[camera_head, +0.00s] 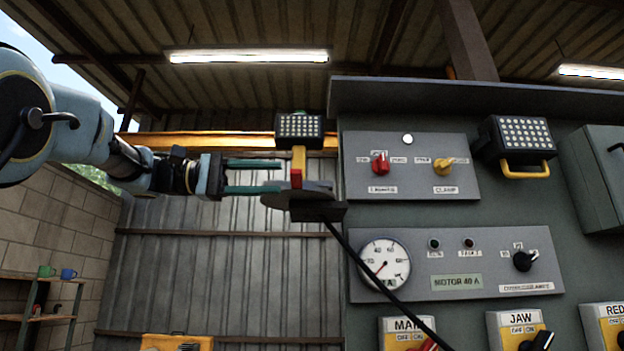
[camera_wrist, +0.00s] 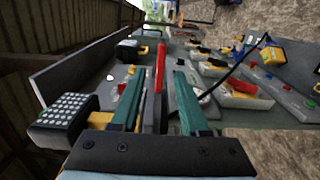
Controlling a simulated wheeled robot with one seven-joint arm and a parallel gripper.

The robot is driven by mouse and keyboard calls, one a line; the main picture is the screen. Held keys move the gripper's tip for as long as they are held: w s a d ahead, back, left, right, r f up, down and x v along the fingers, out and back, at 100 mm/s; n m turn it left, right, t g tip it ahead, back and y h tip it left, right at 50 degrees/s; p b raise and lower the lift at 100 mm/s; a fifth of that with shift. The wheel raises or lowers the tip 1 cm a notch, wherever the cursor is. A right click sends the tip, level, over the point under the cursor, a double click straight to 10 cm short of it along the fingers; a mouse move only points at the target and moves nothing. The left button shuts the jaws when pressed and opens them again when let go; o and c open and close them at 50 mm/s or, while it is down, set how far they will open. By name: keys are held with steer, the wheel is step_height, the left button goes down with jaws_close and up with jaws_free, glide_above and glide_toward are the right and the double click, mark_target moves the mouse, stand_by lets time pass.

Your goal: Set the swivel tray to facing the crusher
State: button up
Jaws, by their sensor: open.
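A grey, round, flat tray (camera_head: 315,187), which looks like the swivel tray, sits left of the control panel on a dark block (camera_head: 325,212). A small red upright part (camera_head: 296,178) stands at it. In the wrist view, a red bar (camera_wrist: 160,66) shows between the fingers, above a thin grey edge. My gripper (camera_head: 283,176) has two green fingers that point right, close to the tray. It is open, with the red bar between the fingers (camera_wrist: 161,62); contact cannot be told. I cannot make out the crusher or which way the tray faces.
A lamp (camera_head: 300,128) is just above the tray, and a second lamp (camera_head: 520,138) is on the grey control panel (camera_head: 455,215) at right. A thin black rod (camera_head: 385,280) slants down across the panel. A shelf with mugs (camera_head: 45,305) stands far left.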

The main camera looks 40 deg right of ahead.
steer(key=p+x, duration=0.2)
steer(key=x, duration=0.6)
steer(key=shift+s+d, duration=0.2)
steer(key=shift+d, duration=0.2)
steer(key=shift+c, duration=0.2)
jaws_close()
stand_by(0.7)
